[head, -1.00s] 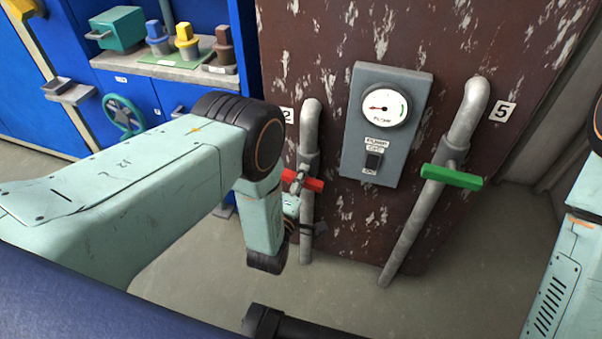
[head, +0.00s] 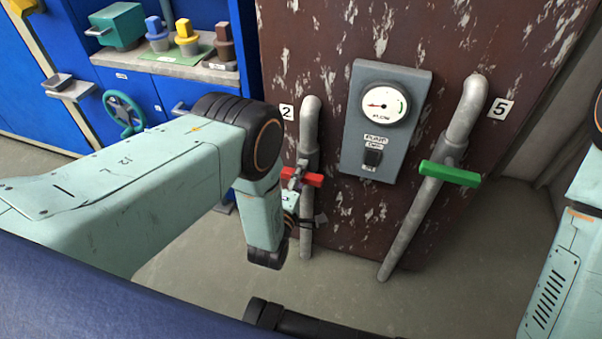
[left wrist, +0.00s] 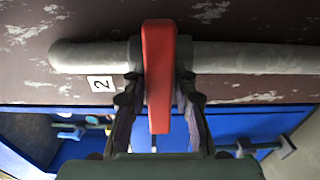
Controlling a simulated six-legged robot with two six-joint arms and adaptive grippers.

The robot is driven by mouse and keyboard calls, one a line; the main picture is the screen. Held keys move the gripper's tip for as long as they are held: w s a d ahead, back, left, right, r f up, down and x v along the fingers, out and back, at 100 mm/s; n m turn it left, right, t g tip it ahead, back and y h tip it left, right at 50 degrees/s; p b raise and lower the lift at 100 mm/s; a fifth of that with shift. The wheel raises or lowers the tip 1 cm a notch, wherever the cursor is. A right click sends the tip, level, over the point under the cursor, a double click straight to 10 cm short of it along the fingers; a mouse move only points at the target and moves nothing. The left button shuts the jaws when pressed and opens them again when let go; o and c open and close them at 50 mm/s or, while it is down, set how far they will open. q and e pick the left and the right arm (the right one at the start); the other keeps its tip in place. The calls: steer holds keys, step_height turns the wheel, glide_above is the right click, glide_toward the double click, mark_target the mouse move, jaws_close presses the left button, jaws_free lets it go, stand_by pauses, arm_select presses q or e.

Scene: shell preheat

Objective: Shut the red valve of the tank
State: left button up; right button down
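The red valve handle (head: 314,179) lies crosswise on the grey pipe (head: 308,130) beside the label 2. In the left wrist view the red handle (left wrist: 159,75) stands across the pipe (left wrist: 250,58). My left gripper (left wrist: 160,88) has one finger on each side of the handle, and its fingertips appear to touch the handle's sides. In the head view my left gripper (head: 292,197) is at the red valve, mostly hidden behind my arm's wrist. My right gripper is out of view; only part of my right arm shows at the right edge.
The rusty brown tank (head: 330,60) carries a grey panel (head: 352,150) with a gauge (head: 386,103) and a switch. A green valve handle (head: 450,174) crosses the pipe labelled 5. A blue cabinet (head: 75,35) with a teal handwheel (head: 122,112) stands at the left. Floor is clear below.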

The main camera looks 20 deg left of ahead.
arm_select(q)
steer(key=o, duration=0.3)
steer(key=shift+s, duration=0.1)
steer(key=s, duration=1.2)
steer(key=shift+a, duration=0.2)
steer(key=shift+w+a, duration=0.1)
